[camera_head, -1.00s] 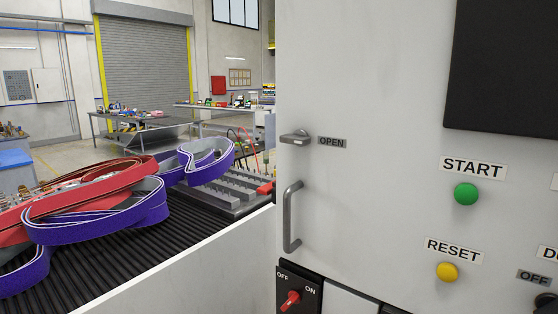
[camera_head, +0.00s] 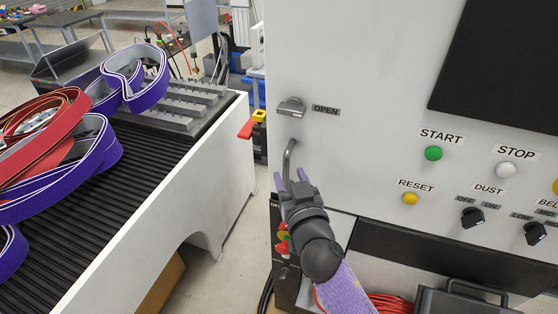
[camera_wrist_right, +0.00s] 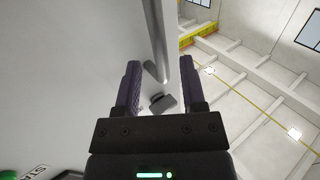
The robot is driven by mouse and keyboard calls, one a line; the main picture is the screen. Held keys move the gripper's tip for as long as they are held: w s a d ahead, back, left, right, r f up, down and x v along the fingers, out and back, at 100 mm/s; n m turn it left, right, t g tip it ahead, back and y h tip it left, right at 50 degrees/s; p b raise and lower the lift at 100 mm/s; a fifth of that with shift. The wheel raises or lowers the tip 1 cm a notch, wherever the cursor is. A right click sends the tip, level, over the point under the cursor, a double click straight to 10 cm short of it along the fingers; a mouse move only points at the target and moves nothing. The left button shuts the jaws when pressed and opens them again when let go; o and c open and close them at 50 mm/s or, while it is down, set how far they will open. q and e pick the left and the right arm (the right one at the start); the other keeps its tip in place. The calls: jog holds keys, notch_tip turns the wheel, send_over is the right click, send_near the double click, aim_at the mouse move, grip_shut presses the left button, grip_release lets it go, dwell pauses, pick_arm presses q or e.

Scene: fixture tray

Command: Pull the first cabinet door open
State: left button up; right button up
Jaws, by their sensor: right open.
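The cabinet door (camera_head: 370,55) is a pale grey panel, shut as far as I can tell. Its curved metal handle (camera_head: 289,155) is near the left edge, below a small latch knob (camera_head: 291,106) beside an OPEN label. My right gripper (camera_head: 290,178) is open at the handle and hides its lower part. In the right wrist view the handle bar (camera_wrist_right: 156,35) appears between the two purple fingers of the gripper (camera_wrist_right: 160,68), with the latch knob (camera_wrist_right: 161,102) beyond. I cannot tell whether the fingers touch the bar. My left gripper is out of view.
Buttons and knobs, including the green START button (camera_head: 433,153), are on the panel to the right. A black conveyor (camera_head: 70,205) with purple and red belts stands at the left. A red and black switch box (camera_head: 284,240) is below the gripper.

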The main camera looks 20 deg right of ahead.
aim_at(287, 171)
jog(key=shift+w, duration=1.6)
grip_shut()
